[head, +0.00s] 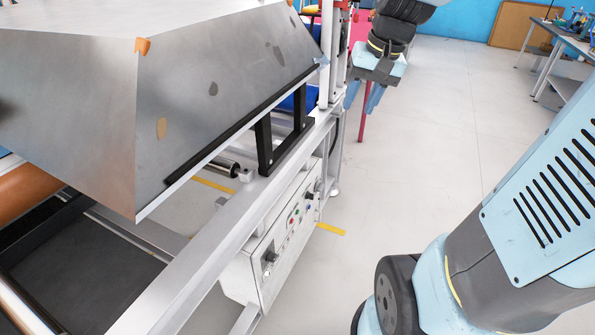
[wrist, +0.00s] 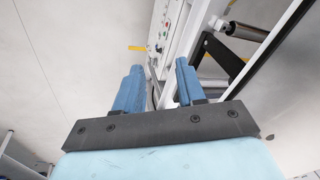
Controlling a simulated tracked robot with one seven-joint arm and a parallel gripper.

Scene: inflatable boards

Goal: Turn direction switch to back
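The white control panel (head: 282,237) hangs below the metal frame in the head view and carries dark knobs and small coloured buttons. A dark rotary knob (head: 270,256) sits at its near end and another dark knob (head: 309,195) at its far end. I cannot tell which one is the direction switch or how it is set. My gripper (head: 362,106) hangs beyond the panel's far end, apart from it. In the wrist view, my gripper (wrist: 159,66) is open and empty, blue fingers apart, with the panel (wrist: 178,32) ahead of the fingertips.
A metal rail (head: 230,215) runs above the panel, with a black bracket (head: 268,148) on it. A large grey sheet-metal hood (head: 210,100) covers the upper left. The pale floor (head: 430,130) to the right is open. A workbench (head: 565,40) stands far right.

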